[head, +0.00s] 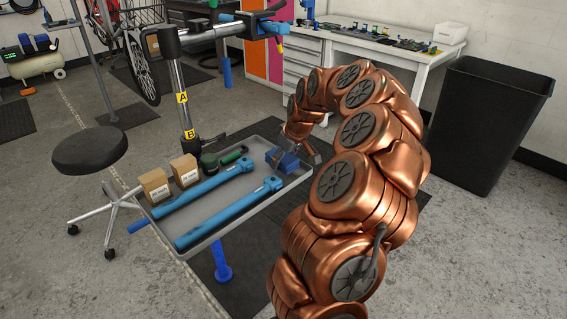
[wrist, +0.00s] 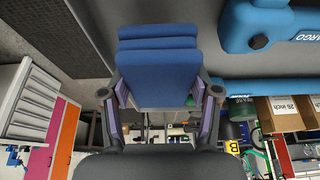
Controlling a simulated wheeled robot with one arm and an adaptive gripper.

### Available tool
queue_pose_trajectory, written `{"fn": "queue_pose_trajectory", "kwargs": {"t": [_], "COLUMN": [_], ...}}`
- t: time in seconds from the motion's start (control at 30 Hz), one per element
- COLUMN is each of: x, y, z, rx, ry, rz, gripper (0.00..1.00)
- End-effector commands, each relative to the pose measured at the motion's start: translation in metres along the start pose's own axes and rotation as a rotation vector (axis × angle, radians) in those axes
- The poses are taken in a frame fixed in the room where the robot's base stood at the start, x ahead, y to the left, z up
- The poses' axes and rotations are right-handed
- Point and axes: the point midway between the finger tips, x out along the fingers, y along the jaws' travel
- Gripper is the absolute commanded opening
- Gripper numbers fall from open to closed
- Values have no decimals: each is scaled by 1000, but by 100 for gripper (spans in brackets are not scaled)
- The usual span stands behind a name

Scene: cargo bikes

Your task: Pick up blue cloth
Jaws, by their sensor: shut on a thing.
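The blue cloth (head: 288,162) is folded in a thick stack and shows at the far right end of the grey tray (head: 222,236). It fills the upper middle of the wrist view (wrist: 158,62). My gripper (head: 293,158) is shut on the cloth, with one finger at each side of it in the wrist view (wrist: 162,94). I cannot tell whether the cloth still touches the tray. Part of the cloth is hidden by my fingers.
A black stool (head: 90,150) is left, a black bin (head: 489,125) right.

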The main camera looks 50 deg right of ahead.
Motion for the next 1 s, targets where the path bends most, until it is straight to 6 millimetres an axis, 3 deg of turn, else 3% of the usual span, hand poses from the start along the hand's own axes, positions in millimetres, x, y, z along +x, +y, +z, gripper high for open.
{"fn": "queue_pose_trajectory", "kwargs": {"t": [0.17, 0.57, 1.0], "x": [-18, -28, -59], "y": [1, -12, -46], "z": [-7, 16, 74], "rx": [0, 1, 2], "ry": [2, 0, 1], "rz": [3, 1, 1], "gripper": [27, 27, 27]}}
